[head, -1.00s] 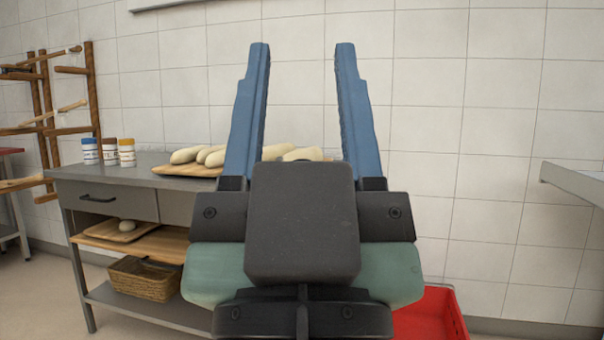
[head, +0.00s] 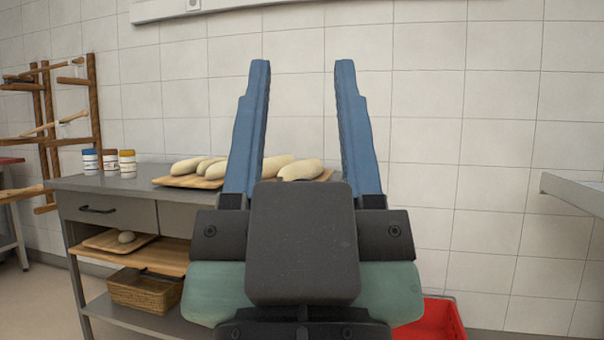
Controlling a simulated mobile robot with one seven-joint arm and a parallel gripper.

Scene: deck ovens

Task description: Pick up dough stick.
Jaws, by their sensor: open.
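Several pale dough sticks lie on wooden boards on top of the grey workbench (head: 140,184). One group of dough sticks (head: 187,165) rests on the left board (head: 180,181). More dough sticks (head: 301,169) lie on a second board (head: 326,175), seen between my fingers. My gripper (head: 303,66) is open and empty, its two blue fingers pointing up in the picture in front of the bench. The gripper body hides the bench's right part and some of the dough.
Several jars (head: 109,162) stand at the bench's left end. A red crate (head: 437,322) is on the floor at right. A wooden rack (head: 68,132) stands at left.

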